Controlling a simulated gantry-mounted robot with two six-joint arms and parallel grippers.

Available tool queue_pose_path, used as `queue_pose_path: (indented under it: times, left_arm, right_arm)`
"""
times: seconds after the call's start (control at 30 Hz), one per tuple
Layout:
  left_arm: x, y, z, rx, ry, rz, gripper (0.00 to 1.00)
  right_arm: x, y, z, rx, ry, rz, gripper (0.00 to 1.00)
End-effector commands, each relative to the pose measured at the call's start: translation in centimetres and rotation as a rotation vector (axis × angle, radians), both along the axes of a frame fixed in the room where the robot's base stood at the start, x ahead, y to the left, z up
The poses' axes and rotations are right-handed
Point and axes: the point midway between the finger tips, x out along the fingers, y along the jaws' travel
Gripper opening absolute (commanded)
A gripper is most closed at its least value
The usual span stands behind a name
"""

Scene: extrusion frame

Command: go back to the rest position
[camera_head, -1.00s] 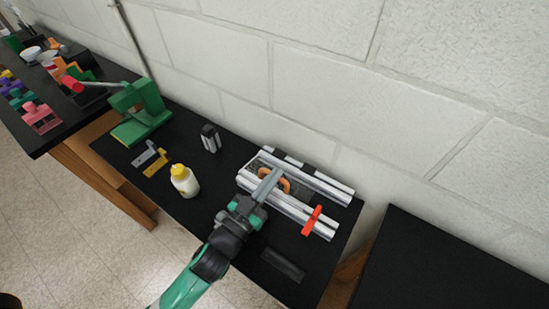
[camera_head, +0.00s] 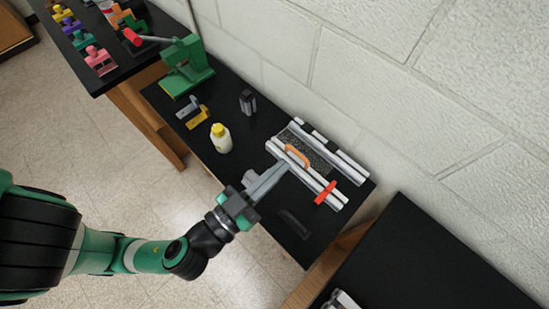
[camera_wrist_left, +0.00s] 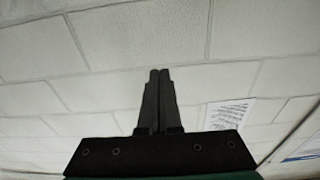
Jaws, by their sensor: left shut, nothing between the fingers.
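My left gripper (camera_head: 279,171) reaches in from the left in the head view, its long grey fingers shut together and empty. In the picture its fingertips overlap the near left side of the extrusion frame (camera_head: 340,163); I cannot tell how high above it they are. In the left wrist view the two dark fingers (camera_wrist_left: 159,76) lie side by side against the block wall, with nothing between them. An orange handle (camera_head: 297,156) and a red clamp-like piece (camera_head: 325,193) sit on the frame. My right gripper is in neither view.
The black table holds a yellow-capped bottle (camera_head: 221,139), a dark block (camera_head: 247,102), a green press (camera_head: 187,66) and a dark flat piece (camera_head: 294,224). A block wall (camera_head: 420,90) stands behind. Another black table (camera_head: 420,265) is at the lower right.

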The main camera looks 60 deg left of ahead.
Motion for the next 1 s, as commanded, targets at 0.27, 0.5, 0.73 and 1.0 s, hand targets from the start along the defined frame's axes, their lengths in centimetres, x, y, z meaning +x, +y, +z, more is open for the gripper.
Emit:
queue_pose_path:
  times: [0.27,0.5,0.73,1.0]
  left_arm:
    - [-0.7,-0.4,0.4,0.0,-0.005,0.0,0.0]
    - [-0.7,-0.3,0.3,0.001,-0.005,0.001,0.0]
    - [1.0,1.6,3.7,-0.064,-0.11,0.093,0.0]
    - [7.4,5.6,18.0,-0.372,-0.482,0.146,0.0]
  right_arm:
    - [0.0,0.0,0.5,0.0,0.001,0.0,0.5]
    - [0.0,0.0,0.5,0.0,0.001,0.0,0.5]
    - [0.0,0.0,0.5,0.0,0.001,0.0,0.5]
    - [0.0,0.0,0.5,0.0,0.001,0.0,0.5]
